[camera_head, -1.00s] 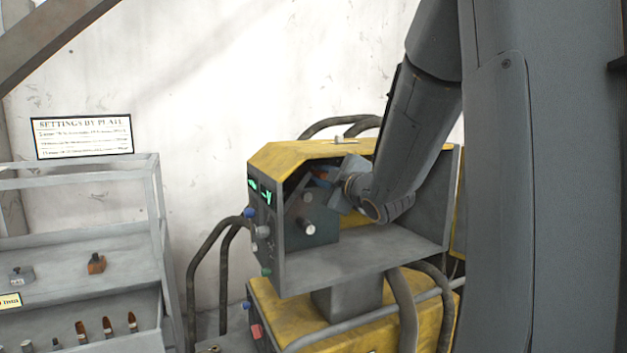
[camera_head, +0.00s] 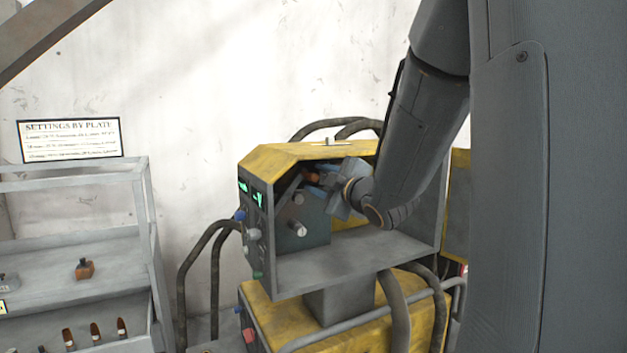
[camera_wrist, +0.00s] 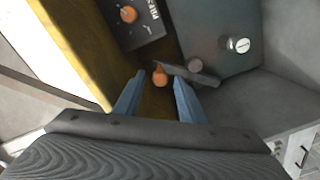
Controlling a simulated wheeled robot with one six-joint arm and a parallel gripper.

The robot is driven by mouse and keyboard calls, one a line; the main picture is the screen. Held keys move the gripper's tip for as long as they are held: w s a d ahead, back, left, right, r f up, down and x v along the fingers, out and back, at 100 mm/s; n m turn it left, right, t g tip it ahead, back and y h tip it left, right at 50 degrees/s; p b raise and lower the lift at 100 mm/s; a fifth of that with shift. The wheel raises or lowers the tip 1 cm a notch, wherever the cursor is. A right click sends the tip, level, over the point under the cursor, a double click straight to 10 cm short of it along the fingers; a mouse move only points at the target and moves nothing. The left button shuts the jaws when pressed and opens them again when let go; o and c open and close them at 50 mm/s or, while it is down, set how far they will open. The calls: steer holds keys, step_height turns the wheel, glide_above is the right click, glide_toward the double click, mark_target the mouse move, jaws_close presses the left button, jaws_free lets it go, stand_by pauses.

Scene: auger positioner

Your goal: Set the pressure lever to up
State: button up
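The lever with an orange knob (camera_wrist: 160,77) is in the wrist view, its dark bar (camera_wrist: 182,71) running right to a grey round pivot. Its orange end also shows inside the yellow machine in the head view (camera_head: 312,177). My gripper (camera_wrist: 159,82) has its two blue fingers apart, one on each side of the orange knob; I cannot tell whether either touches it. In the head view my gripper (camera_head: 324,186) reaches into the open side of the machine and partly hides the lever.
A dark panel with lettering and an orange dial (camera_wrist: 128,14) is above the lever. A silver knob (camera_wrist: 238,44) sticks out at the right. The machine's grey floor (camera_head: 350,262) is clear below my gripper. A shelf (camera_head: 75,262) with small parts stands left.

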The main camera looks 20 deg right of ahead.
steer(key=s, duration=0.4)
steer(key=shift+s+d, duration=0.15)
steer(key=shift+s, duration=0.25)
steer(key=s+a+f+m+g+h, duration=0.15)
steer(key=f+m+g, duration=0.25)
steer(key=f, duration=0.5)
steer(key=s+a+f+m+g+h, duration=0.1)
steer(key=s+a+f+m+g, duration=0.25)
steer(key=f, duration=0.55)
steer(key=s+a+f+m+g, duration=0.1)
steer(key=s+a+f+g, duration=0.2)
steer(key=s, duration=0.3)
steer(key=s+a+f+m+g+y, duration=0.1)
steer(key=s+a+f+m+g, duration=0.1)
steer(key=s+a+f+g, duration=0.1)
steer(key=s+a+f+m+g, duration=0.2)
steer(key=s+a+f+g, duration=0.2)
steer(key=s, duration=0.6)
steer(key=shift+a+f, duration=0.3)
steer(key=shift+f, duration=0.6)
steer(key=shift+w+d+y, duration=0.1)
steer(key=shift+y, duration=0.15)
